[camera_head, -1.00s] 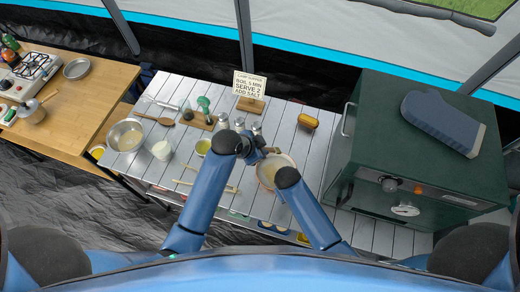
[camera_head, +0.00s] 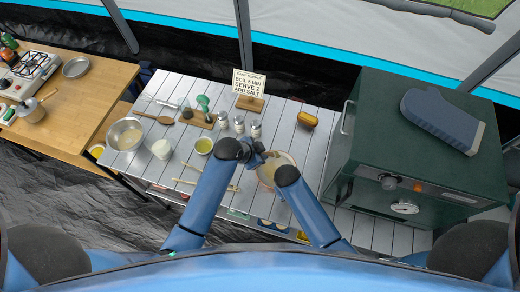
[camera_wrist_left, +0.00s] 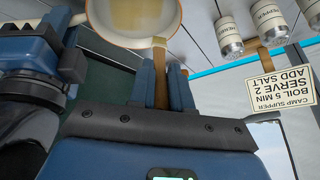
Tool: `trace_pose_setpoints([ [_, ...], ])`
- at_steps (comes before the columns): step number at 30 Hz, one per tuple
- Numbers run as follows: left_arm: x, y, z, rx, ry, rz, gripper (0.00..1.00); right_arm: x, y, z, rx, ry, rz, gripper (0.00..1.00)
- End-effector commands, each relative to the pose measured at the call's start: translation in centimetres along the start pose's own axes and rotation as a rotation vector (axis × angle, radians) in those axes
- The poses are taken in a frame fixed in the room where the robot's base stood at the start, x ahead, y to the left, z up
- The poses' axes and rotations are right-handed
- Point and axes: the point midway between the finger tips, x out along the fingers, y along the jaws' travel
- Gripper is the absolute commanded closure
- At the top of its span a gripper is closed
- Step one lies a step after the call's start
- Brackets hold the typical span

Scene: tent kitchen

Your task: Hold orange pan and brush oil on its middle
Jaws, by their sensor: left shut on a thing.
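The orange pan (camera_head: 268,178) has a pale inside and shows between my two arms in the head view. In the left wrist view the pan (camera_wrist_left: 103,22) is at the top, with a yellowish patch in its middle. My left gripper (camera_wrist_left: 168,75) is shut on the brush (camera_wrist_left: 159,43), whose tan end overlaps the pan's rim; whether it touches is unclear. In the head view my left gripper (camera_head: 258,157) is at the pan's upper left edge. My right gripper (camera_wrist_left: 68,35) is beside the pan near a pale handle-like piece; its fingers are not clear.
A bowl of yellow-green oil (camera_head: 204,146), a white cup (camera_head: 162,149) and a metal bowl (camera_head: 125,134) stand left of my left arm. Shakers (camera_head: 239,124) and a sign (camera_head: 250,84) stand behind. A green oven (camera_head: 420,150) bounds the right side. Wooden sticks (camera_head: 205,186) lie in front.

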Motion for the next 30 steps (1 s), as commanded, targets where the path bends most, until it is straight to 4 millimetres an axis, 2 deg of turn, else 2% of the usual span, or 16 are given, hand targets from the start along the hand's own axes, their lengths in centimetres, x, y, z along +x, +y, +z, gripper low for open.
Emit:
trace_pose_setpoints([
  [6, 1.9, 0.6, 1.2, 0.000, -0.002, 0.002, 1.00, 0.0, 0.0, 0.0, 0.000, 0.000, 0.000, 1.00],
  [19, 1.3, 4.6, 0.8, 0.002, 0.000, 0.001, 1.00, 0.0, 0.0, 0.0, 0.000, 0.000, 0.000, 1.00],
  [30, 1.9, 0.8, 1.2, -0.002, -0.001, -0.001, 1.00, 0.0, 0.0, 0.0, 0.000, 0.001, 0.000, 1.00],
])
